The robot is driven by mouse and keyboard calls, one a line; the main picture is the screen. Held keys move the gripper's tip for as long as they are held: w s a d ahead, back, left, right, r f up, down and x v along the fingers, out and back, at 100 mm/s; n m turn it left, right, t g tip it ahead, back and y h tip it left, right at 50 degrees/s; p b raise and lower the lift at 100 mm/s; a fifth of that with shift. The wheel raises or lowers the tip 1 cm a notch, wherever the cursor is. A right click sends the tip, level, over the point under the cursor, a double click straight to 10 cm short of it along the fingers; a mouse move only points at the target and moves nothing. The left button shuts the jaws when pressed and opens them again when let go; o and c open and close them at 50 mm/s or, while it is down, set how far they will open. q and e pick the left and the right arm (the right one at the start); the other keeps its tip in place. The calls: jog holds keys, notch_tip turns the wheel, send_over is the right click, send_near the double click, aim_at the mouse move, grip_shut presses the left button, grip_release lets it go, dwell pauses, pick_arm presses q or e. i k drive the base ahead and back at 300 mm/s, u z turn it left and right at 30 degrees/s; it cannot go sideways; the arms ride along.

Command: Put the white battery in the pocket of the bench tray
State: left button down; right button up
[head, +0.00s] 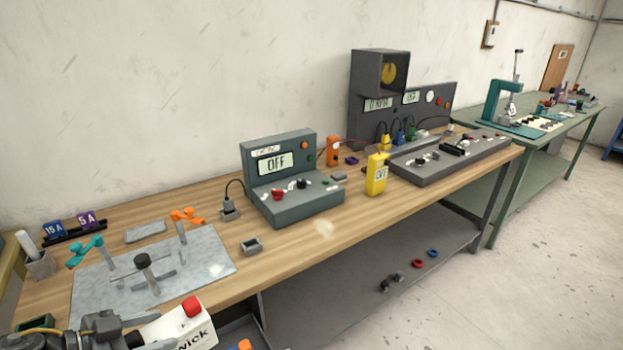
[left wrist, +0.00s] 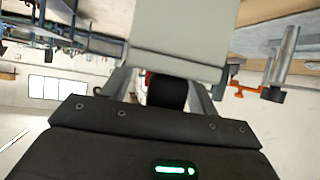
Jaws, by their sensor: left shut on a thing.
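The white battery (head: 180,331) is at the bottom left of the head view, in front of the bench edge. It has dark lettering ending in "wick" and a red terminal. My left gripper (head: 133,338) is shut on it. In the left wrist view the battery's pale body (left wrist: 180,45) extends beyond the fingers, with a black part (left wrist: 167,91) and a bit of red between them. A flat grey rimmed piece (head: 146,231) lies on the bench behind the metal plate; I cannot tell if it is the bench tray with the pocket. My right gripper is not seen.
A grey metal plate (head: 205,262) carries upright posts with teal, orange and black handles. A small grey holder (head: 252,246) and a meter box reading OFF (head: 292,205) stand to its right. Fuses (head: 72,225) stand at the back left. The wood front strip is mostly clear.

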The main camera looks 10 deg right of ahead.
aim_at(153, 270)
jog(key=z, duration=1.95)
jog(key=k, duration=0.85)
jog(key=u, duration=0.8)
jog(key=i, duration=0.5)
jog(key=z, duration=0.05)
